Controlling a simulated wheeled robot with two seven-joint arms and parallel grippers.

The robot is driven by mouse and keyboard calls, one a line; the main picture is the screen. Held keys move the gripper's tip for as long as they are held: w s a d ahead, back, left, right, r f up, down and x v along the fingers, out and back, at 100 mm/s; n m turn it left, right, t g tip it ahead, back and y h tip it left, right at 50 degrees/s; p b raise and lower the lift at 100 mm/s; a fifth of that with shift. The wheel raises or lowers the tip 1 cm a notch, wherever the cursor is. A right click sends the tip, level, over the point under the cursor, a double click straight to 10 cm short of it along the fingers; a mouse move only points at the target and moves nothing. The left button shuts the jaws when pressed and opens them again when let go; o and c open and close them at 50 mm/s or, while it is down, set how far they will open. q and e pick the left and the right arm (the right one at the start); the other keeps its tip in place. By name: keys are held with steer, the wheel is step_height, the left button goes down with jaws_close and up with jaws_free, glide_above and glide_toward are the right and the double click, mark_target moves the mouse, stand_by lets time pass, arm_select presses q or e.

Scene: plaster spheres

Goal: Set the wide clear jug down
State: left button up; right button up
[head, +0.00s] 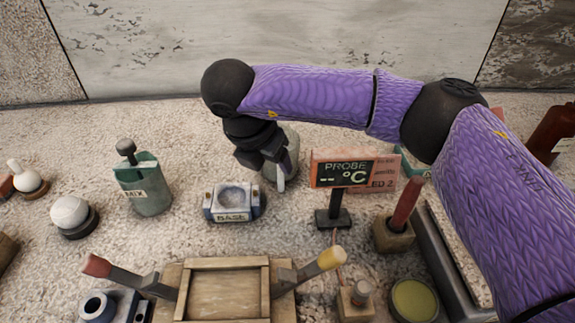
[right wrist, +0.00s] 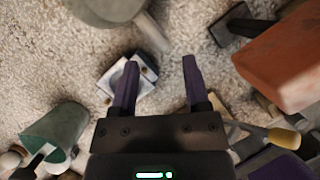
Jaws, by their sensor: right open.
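A pale, grey-green vessel (head: 291,143), which looks like the wide clear jug, stands on the rough counter behind my right gripper (head: 274,160). My gripper and wrist hide much of it in the head view. In the right wrist view the vessel (right wrist: 103,12) is cut off by the top edge, with a light bar sticking out of it. My right gripper (right wrist: 157,72) is open, with nothing between its fingers, and the vessel lies outside them. My left gripper is not in view.
A BASE holder (head: 233,203) sits just front-left of the vessel, and a green MIX container (head: 146,190) stands further left. A PROBE display (head: 346,175) is close on the right. A wooden tray (head: 228,262) with levers is in front.

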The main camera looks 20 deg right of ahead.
mark_target(279, 176)
steer(key=x, duration=0.2)
steer(key=b+x, duration=0.1)
steer(key=x, duration=0.1)
steer(key=b+x, duration=0.1)
steer(key=x, duration=0.1)
steer(key=shift+s+f, duration=0.25)
steer(key=shift+r, duration=0.15)
jaws_close()
stand_by(0.4)
stand_by(0.4)
